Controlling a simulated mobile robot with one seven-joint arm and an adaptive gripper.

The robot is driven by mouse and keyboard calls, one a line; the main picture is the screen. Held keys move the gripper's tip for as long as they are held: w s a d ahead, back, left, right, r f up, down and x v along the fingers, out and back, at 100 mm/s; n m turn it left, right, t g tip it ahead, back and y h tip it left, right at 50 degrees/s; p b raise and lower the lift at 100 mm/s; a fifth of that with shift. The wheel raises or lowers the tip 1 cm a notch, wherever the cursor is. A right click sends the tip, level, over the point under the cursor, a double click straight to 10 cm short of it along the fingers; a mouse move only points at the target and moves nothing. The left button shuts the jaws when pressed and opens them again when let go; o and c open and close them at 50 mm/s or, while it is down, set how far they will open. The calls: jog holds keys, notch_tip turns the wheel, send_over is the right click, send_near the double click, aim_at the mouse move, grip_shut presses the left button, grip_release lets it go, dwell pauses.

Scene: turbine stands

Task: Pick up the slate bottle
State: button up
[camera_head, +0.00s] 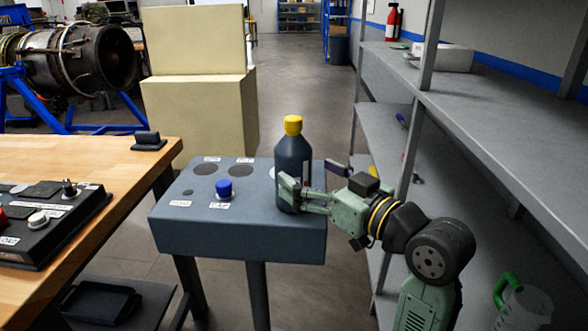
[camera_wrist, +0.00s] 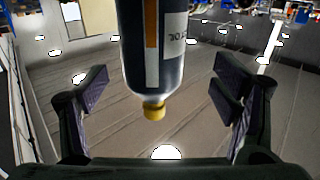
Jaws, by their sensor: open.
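The slate bottle (camera_head: 293,170) with a yellow cap stands upright on the dark blue-grey stand at its right side. In the wrist view the bottle (camera_wrist: 153,50) appears upside down, its cap pointing down, with a white label and an orange stripe. My gripper (camera_head: 305,190) reaches in from the right at the bottle's lower body, with fingers on either side of it. In the wrist view my gripper (camera_wrist: 158,95) is open, and gaps show between the bottle and both finger pads.
The stand (camera_head: 240,232) also holds a blue-knobbed piece (camera_head: 223,189) and has dark round spots on top. A wooden workbench (camera_head: 100,175) with a control box (camera_head: 40,225) is at left. Grey metal shelving (camera_head: 480,110) stands close on the right.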

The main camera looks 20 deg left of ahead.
jog(key=shift+w+p+x, duration=0.2)
jog(key=shift+p+x, duration=0.35)
jog(key=shift+x, duration=0.95)
jog(key=shift+w+p+x, duration=0.15)
jog(key=shift+p+x, duration=0.4)
jog(key=shift+x, duration=0.9)
jog(key=shift+d+f, duration=0.2)
jog(key=shift+c, duration=0.5)
jog(key=c, duration=1.5)
